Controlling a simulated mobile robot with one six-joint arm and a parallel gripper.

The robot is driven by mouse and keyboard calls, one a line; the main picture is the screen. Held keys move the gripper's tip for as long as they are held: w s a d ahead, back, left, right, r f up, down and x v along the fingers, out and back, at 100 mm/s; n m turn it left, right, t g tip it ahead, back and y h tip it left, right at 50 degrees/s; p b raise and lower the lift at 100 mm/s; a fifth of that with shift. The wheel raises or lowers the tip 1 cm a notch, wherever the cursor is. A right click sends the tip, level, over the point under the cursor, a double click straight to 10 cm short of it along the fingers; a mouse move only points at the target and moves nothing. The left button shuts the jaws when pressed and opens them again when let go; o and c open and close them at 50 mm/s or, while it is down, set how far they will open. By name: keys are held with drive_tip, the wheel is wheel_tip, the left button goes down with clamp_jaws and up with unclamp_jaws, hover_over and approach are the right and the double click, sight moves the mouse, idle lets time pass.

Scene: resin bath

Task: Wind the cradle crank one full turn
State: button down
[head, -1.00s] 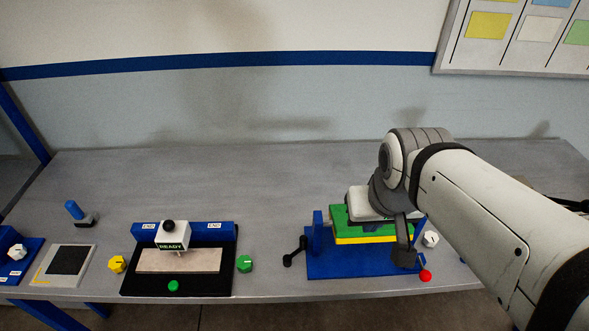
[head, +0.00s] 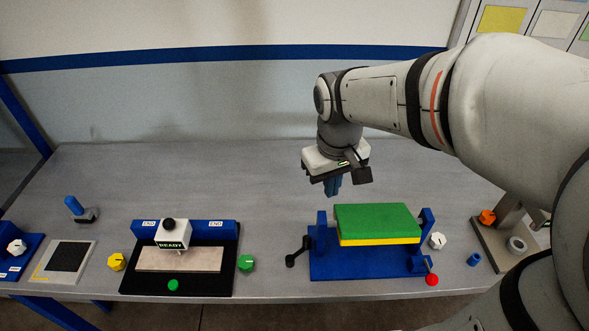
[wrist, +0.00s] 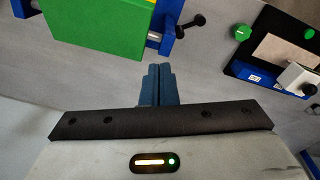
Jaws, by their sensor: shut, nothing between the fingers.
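The blue cradle (head: 350,268) stands on the right part of the bench and bears a green and yellow block (head: 372,220). A black crank (head: 298,252) sits at its left end, its arm slanting down to a knob at the front left; it also shows in the wrist view (wrist: 187,25). A lever with a red ball (head: 432,280) is at the cradle's right front. My gripper (head: 333,194) hangs above the bench behind the cradle's left end, apart from the crank. Its blue fingers (wrist: 160,68) are shut together with nothing between them.
Left of the cradle is a black station (head: 228,280) with a white READY block (head: 172,233) and a green knob (head: 246,263). Right of it are a white knob (head: 438,241), a small blue cylinder (head: 474,259) and an orange knob (head: 487,217). The bench behind is clear.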

drive_tip(key=w+a+f+n+g+h, duration=0.25)
drive_tip(key=w+a+f+n, duration=0.25)
drive_tip(key=w+a+f, duration=0.45)
drive_tip(key=shift+g+y, duration=0.25)
drive_tip(key=shift+y, duration=0.1)
drive_tip(key=x, duration=0.3)
drive_tip(key=a+x, duration=0.1)
drive_tip(key=x, duration=0.2)
drive_tip(key=s+x, duration=0.1)
drive_tip(key=x, duration=0.3)
drive_tip(key=shift+a+f+p, duration=0.15)
drive_tip(key=shift+a+p, duration=0.1)
drive_tip(key=shift+p, duration=0.15)
drive_tip(key=shift+s+d+f+p, duration=0.15)
drive_tip(key=shift+s+d+p, duration=0.45)
drive_tip(key=shift+s+d, duration=0.6)
drive_tip(key=shift+s+d+f, duration=0.1)
drive_tip(key=shift+s+d, duration=0.1)
drive_tip(key=shift+d, duration=0.05)
